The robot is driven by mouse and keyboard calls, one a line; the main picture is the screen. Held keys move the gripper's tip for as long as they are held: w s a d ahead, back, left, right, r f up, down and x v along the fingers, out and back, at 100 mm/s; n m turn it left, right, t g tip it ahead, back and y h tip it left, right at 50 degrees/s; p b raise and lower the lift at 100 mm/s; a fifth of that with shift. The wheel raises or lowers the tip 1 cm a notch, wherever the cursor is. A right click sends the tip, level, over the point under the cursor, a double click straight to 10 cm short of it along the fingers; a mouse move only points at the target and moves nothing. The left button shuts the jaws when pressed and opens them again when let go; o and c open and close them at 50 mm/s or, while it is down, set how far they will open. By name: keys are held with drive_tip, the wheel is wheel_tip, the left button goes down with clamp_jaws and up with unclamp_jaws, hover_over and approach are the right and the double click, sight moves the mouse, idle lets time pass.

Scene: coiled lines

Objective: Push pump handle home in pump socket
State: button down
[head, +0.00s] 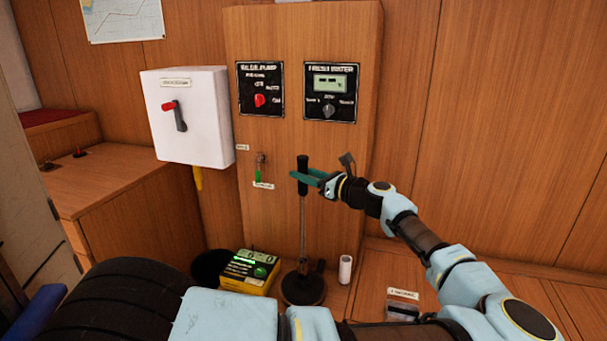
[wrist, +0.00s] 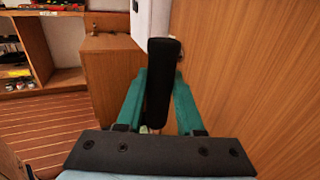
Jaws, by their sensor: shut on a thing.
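The pump handle (head: 303,175) is a black grip on a thin metal rod, standing close to upright in front of the wooden panel. My gripper (head: 308,178) is shut on the black grip, with its green fingers on either side. In the wrist view the grip (wrist: 159,85) stands between the two green fingers, leaning slightly. The rod runs down to a dark round base (head: 303,287) on the low ledge, which looks like the pump socket. How deep the rod sits in it cannot be told from here.
A yellow box (head: 248,272) with a lit green display stands left of the base, beside a black bin (head: 210,267). A white cylinder (head: 345,270) stands close on its right. A white switch box (head: 188,116) and two black panels are on the wall behind.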

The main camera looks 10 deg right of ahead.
sight(305, 196)
drive_tip(key=shift+f+b, duration=1.5)
drive_tip(key=shift+f, duration=1.85)
drive_tip(key=shift+c, duration=0.3)
unclamp_jaws()
drive_tip(key=shift+r+p, duration=2.95)
drive_tip(key=shift+r, duration=0.6)
drive_tip(key=shift+s+d, duration=0.1)
